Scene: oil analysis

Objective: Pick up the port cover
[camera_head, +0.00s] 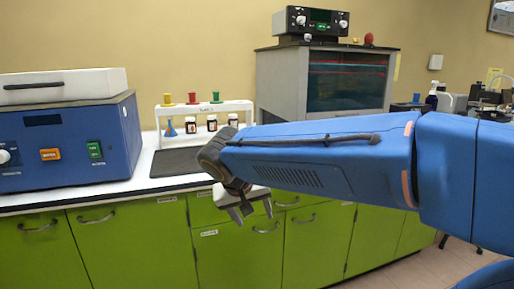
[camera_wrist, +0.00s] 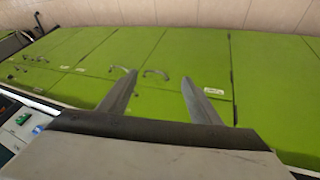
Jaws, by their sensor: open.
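I cannot pick out a port cover for certain in either view. My gripper (camera_head: 253,217) is open and empty, pointing down in front of the green cabinet fronts, below the counter's front edge. In the wrist view its two fingers (camera_wrist: 159,77) are spread apart with nothing between them, and green cabinet doors lie beyond. My blue arm hides part of the counter and whatever is behind it.
A blue machine (camera_head: 60,146) with a white lid (camera_head: 85,86) stands on the white counter (camera_head: 95,193) at left. A white rack (camera_head: 206,107) holds colored funnels, with small bottles below, behind a dark mat (camera_head: 178,163). A grey glass-fronted cabinet (camera_head: 281,83) stands behind my arm.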

